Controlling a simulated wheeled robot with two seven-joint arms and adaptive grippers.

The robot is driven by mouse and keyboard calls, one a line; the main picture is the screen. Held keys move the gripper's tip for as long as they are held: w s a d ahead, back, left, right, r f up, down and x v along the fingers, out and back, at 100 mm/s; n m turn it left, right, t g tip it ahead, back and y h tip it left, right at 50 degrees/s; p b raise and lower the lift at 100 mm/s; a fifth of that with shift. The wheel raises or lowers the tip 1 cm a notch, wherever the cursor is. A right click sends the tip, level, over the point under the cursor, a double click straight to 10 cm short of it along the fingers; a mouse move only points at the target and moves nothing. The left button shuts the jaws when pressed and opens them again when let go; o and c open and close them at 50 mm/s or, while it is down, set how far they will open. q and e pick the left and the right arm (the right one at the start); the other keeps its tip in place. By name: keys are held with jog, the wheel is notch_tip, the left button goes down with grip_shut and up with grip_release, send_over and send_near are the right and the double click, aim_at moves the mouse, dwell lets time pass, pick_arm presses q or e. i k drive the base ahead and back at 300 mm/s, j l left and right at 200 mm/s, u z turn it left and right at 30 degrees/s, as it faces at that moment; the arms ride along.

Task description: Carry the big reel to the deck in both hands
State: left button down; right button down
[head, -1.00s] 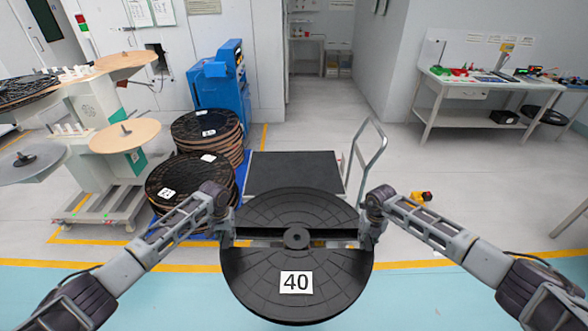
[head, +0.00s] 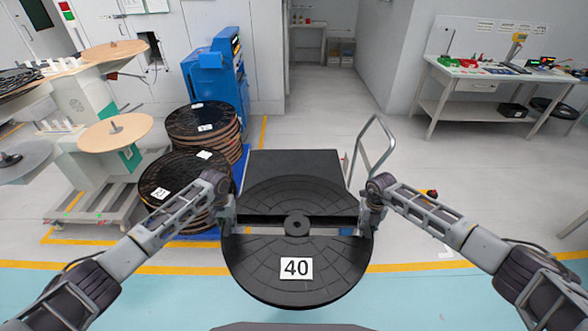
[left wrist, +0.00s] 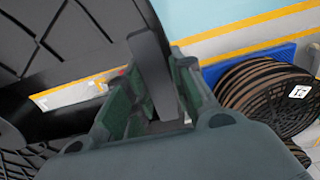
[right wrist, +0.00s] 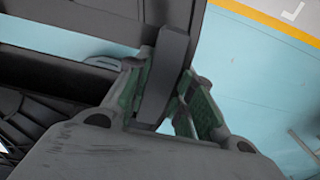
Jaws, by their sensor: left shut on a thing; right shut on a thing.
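The big black reel (head: 295,265), labelled 40, hangs between my two arms in the head view, with a hub at its middle and a bar-like gap across it. My left gripper (head: 229,216) is shut on the reel's left side; the left wrist view shows the fingers (left wrist: 152,90) around a dark grip piece. My right gripper (head: 371,216) is shut on the right side; the right wrist view shows its fingers (right wrist: 163,90) around a similar piece. The flat dark deck (head: 293,164) of a cart lies just beyond the reel, partly hidden by it.
The cart's handle (head: 372,150) rises at the deck's right. Stacked reels (head: 203,128) stand on a blue pallet to the left, beside a blue machine (head: 218,75). Pale-disc stations (head: 116,130) are further left. A workbench (head: 490,80) stands at the right. Floor between is open.

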aim_at(294, 171)
jog(key=i+l, duration=0.1)
jog(key=i, duration=1.55)
jog(key=j+u, duration=0.05)
jog(key=j, duration=0.05)
